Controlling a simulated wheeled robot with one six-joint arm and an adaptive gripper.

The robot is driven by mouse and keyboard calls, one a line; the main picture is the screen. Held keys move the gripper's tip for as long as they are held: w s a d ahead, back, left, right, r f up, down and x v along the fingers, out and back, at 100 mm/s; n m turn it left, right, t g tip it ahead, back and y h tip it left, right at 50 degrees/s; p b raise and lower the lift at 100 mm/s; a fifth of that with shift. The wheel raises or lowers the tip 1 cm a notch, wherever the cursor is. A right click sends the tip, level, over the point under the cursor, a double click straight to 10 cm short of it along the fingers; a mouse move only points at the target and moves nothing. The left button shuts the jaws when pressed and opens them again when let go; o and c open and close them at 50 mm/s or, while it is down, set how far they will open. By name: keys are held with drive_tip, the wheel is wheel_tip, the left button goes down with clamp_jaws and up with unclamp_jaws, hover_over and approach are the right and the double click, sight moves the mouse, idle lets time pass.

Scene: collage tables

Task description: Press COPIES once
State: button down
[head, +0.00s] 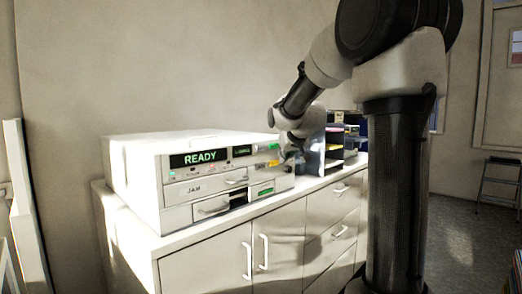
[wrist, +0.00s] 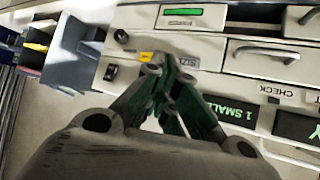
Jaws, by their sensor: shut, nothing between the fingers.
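The white copier (head: 130,165) stands on the cabinet top, its front panel facing right of the picture. Its large display (head: 200,158) reads READY, and a smaller green-lit display (head: 242,151) sits beside it; in the wrist view the small display (wrist: 235,112) reads "1 SMALL". A green key (head: 273,147) and a yellow key (head: 273,163) are at the panel's right end. I cannot read a COPIES label. My gripper (wrist: 158,68) is shut and empty, its tips over the panel by the yellow key (wrist: 146,56); contact cannot be told. Its fingers hide part of the panel.
A dark organiser (head: 318,150) with coloured papers stands right of the copier, close to my arm. Drawers with handles (head: 213,207) are below the panel. A step stool (head: 498,185) stands far right.

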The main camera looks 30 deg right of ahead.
approach(263, 157)
drive_tip(key=w+f, duration=0.1)
drive_tip(key=f, duration=0.1)
drive_tip(key=shift+w+d+f, duration=0.3)
drive_tip(key=shift+w+d, duration=0.1)
drive_tip(key=shift+w, duration=0.1)
idle(1.2)
drive_tip(key=shift+w+a, duration=0.1)
drive_tip(key=shift+w, duration=0.2)
drive_tip(key=shift+w+a, duration=0.2)
drive_tip(key=shift+w, duration=0.25)
idle(0.5)
drive_tip(key=shift+s+d, duration=0.1)
drive_tip(key=shift+s, duration=0.1)
drive_tip(key=shift+s+d, duration=0.2)
drive_tip(key=shift+s, duration=0.45)
drive_tip(key=s, duration=0.1)
drive_tip(key=s+d, duration=0.1)
drive_tip(key=s, duration=0.2)
drive_tip(key=shift+s+d, duration=0.35)
drive_tip(key=shift+d, duration=0.05)
